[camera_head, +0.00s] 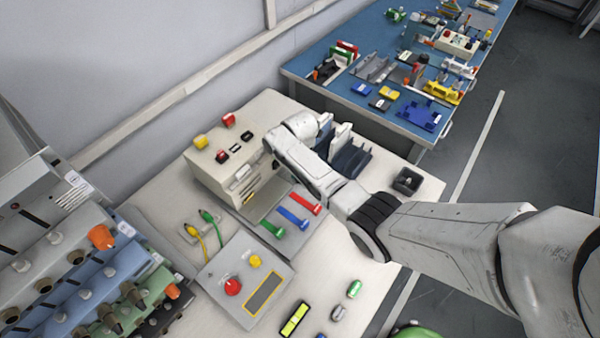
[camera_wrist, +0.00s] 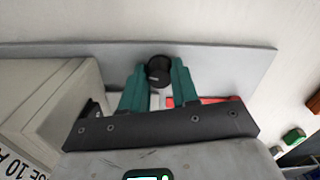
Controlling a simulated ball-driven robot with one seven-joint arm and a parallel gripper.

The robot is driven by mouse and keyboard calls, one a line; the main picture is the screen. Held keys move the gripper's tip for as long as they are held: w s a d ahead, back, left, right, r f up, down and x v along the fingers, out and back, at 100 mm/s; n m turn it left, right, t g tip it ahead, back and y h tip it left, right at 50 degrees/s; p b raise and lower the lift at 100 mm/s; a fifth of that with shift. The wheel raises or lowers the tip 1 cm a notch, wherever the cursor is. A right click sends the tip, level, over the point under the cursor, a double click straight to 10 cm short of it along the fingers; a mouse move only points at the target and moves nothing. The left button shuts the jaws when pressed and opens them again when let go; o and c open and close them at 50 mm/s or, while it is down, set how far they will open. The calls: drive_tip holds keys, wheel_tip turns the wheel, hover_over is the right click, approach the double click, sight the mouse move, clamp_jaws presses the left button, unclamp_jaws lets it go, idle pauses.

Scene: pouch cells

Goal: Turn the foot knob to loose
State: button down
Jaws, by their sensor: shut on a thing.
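In the wrist view, a black round knob (camera_wrist: 159,72) sits between the two teal fingers of my gripper (camera_wrist: 160,82). I take it to be the foot knob. The fingers touch it from both sides and are shut on it. A faint mark shows on its face, too small to read, so I cannot tell its setting. The knob stands at a grey plate (camera_wrist: 225,62). In the head view, my arm reaches in from the right to the beige box (camera_head: 215,180), and my fingers and the knob are hidden there.
Red (camera_head: 306,203), blue (camera_head: 292,218) and green (camera_head: 271,229) handles lie in front of the box. A panel with a red button (camera_head: 232,287) stands nearer. Dark upright plates (camera_head: 351,160) and a black tray (camera_head: 407,181) are to the right.

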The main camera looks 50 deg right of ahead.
drive_tip(key=shift+w, duration=0.1)
idle(0.3)
drive_tip(key=c, duration=0.8)
unclamp_jaws()
drive_tip(key=shift+c, duration=0.2)
wheel_tip(320, 180, up, 11)
drive_tip(key=shift+a+f, duration=0.1)
drive_tip(key=shift+f, duration=0.05)
